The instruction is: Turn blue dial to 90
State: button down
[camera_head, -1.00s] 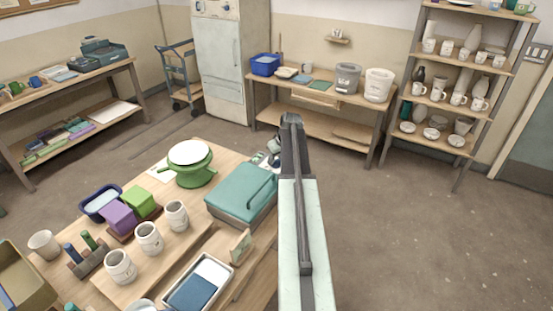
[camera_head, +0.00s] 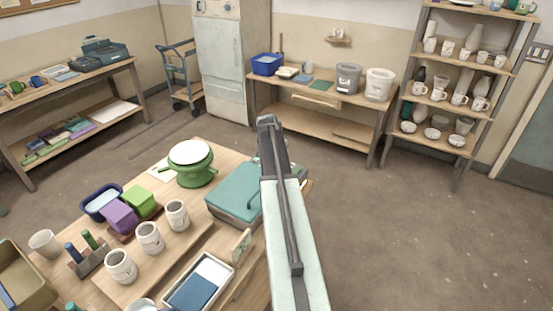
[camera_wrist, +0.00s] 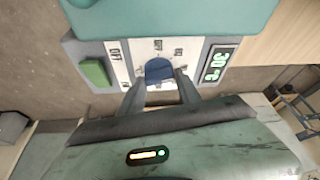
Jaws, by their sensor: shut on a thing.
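The blue dial (camera_wrist: 158,70) sits on the white and grey control panel (camera_wrist: 203,68) of a teal-lidded device, seen in the wrist view. My gripper (camera_wrist: 160,82) is shut on the dial, one finger on each side of it. A small display (camera_wrist: 217,65) beside the dial glows green and appears to read 30 °C. Small dark marks ring the dial, too small to read surely. In the head view the teal-lidded device (camera_head: 234,191) stands on the near table, and my arm hides the dial and my fingertips there.
A green button (camera_wrist: 95,72) is on the panel, left of the dial. On the near table stand a green pot (camera_head: 190,165), several pale mugs (camera_head: 150,238) and a tray (camera_head: 199,284). Open floor (camera_head: 420,230) lies to the right.

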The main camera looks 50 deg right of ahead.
jog(key=shift+w+a+m+g, duration=0.1)
jog(key=shift+m+g, duration=0.3)
jog(key=shift+m, duration=0.7)
jog(key=c, duration=0.8)
grip_release()
jog(key=shift+c, duration=0.2)
jog(key=p+v, duration=0.7)
jog(key=shift+r, duration=0.35)
jog(key=shift+a, duration=0.15)
jog(key=shift+f, duration=0.1)
